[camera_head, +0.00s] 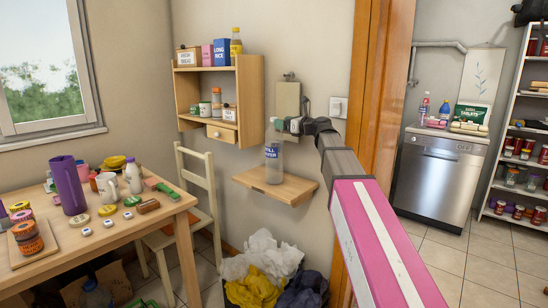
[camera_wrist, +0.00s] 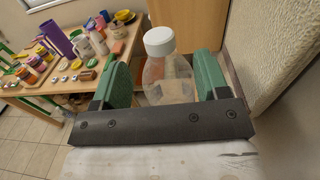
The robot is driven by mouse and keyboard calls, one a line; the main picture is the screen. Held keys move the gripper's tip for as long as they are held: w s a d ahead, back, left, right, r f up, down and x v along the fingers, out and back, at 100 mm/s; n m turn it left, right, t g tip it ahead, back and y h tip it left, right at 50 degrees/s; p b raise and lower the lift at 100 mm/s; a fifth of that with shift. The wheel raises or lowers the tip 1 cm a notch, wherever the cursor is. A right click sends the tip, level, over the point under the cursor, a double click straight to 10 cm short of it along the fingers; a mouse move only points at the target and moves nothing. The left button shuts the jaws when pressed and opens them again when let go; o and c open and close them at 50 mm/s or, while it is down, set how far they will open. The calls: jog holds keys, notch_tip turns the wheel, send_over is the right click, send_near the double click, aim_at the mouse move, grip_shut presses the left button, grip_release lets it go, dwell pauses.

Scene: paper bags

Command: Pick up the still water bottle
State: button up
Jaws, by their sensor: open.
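The still water bottle (camera_head: 273,165) is clear, with a blue label, and stands upright on a small wooden wall shelf (camera_head: 290,188). Its white cap (camera_wrist: 159,40) and clear body (camera_wrist: 167,82) show in the wrist view. My gripper (camera_head: 284,125) is at the height of the bottle's top in the head view and hides the cap there. In the wrist view, my gripper (camera_wrist: 164,64) is open, with one green finger on each side of the bottle. Visible gaps separate the fingers from the bottle. The bottle's lower part is hidden by the gripper's dark bar in that view.
A wooden wall cabinet (camera_head: 250,95) hangs above and left of the shelf. A chair (camera_head: 195,165) and a crowded table (camera_head: 150,225) are at left. A bin of crumpled bags (camera_head: 262,265) stands below the shelf. The door frame (camera_head: 378,120) is close on the right.

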jog(key=x, duration=0.5)
jog(key=shift+w+f, duration=0.1)
jog(key=shift+w, duration=0.05)
grip_shut()
